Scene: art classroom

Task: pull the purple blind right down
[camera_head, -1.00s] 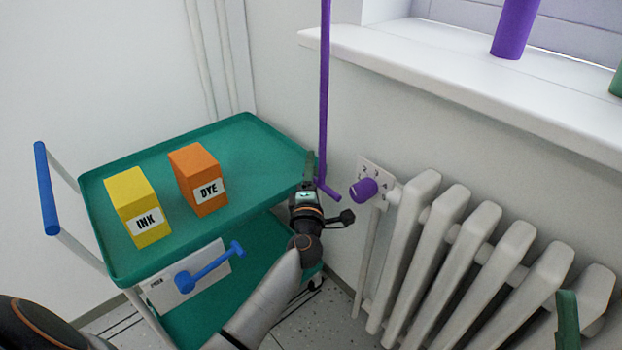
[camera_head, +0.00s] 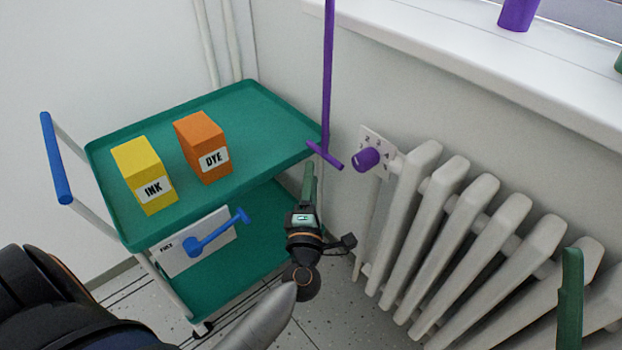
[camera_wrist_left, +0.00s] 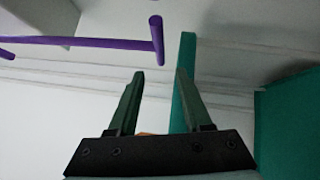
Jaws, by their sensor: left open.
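A thin purple rod (camera_head: 328,75) hangs straight down beside the wall and ends in a purple crossbar handle (camera_head: 325,155). The blind's cloth is out of view. My left gripper (camera_head: 309,168) is just below the handle, with its green fingers pointing up. In the left wrist view its fingers (camera_wrist_left: 156,75) are open and empty, and the crossbar (camera_wrist_left: 157,40) is beyond their tips, apart from them. A green finger of my right gripper (camera_head: 570,295) shows at the lower right, by the radiator; its opening cannot be made out.
A green trolley (camera_head: 245,95) with a yellow ink box (camera_head: 143,175) and an orange dye box (camera_head: 203,147) stands close on the left. A white radiator (camera_head: 460,210) with a purple knob (camera_head: 366,160) is on the right, under the white windowsill (camera_head: 450,60).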

